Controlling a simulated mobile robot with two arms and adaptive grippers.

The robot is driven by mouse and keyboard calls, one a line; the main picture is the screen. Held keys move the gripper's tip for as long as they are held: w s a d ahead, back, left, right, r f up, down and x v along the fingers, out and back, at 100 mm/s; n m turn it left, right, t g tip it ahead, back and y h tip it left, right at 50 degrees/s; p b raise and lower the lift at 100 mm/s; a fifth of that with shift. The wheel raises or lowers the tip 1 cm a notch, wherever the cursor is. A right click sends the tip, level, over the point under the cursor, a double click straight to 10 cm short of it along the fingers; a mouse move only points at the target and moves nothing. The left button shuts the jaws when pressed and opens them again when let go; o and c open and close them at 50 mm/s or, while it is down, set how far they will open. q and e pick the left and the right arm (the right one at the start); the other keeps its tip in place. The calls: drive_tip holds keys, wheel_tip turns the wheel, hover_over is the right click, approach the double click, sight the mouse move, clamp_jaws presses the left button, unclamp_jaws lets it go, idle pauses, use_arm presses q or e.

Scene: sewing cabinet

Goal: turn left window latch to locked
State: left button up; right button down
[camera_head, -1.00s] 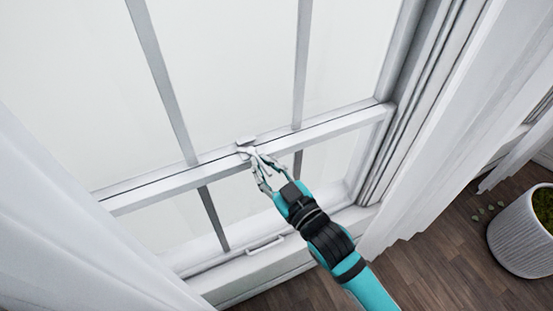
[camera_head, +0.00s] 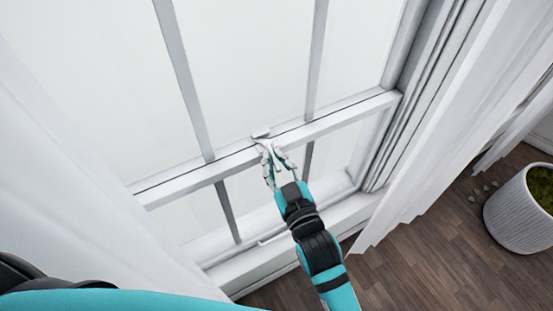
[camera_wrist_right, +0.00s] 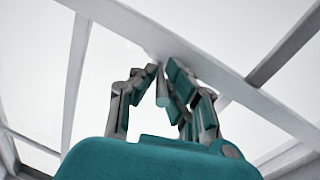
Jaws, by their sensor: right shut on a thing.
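The window latch (camera_head: 261,134) is a small light grey piece on the meeting rail (camera_head: 232,160) of the window. My right gripper (camera_head: 268,152) is at the latch, reaching up to it from below right, and is shut on its lever. In the right wrist view the fingers of my right gripper (camera_wrist_right: 166,80) are close together just under the white rail (camera_wrist_right: 165,42), with a narrow piece between them. The fingers hide much of the latch, so its exact turn cannot be told. My left gripper is not in view; a teal and black part of mine shows at the lower left.
White curtains hang at the left (camera_head: 90,190) and right (camera_head: 440,140) of the window. A handle bar sits low on the lower sash, partly behind my right arm. A ribbed white planter (camera_head: 515,215) stands on the dark wood floor (camera_head: 430,260) at the right.

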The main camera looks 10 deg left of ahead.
drive_tip(key=shift+r, duration=0.25)
drive_tip(key=c, duration=1.4)
unclamp_jaws()
drive_tip(key=shift+w+f, duration=0.1)
drive_tip(key=shift+w, duration=0.05)
drive_tip(key=shift+a, duration=0.1)
drive_tip(key=shift+s+d+f, duration=0.25)
drive_tip(key=shift+s, duration=0.1)
drive_tip(key=v, duration=1.1)
drive_tip(key=shift+r, duration=0.15)
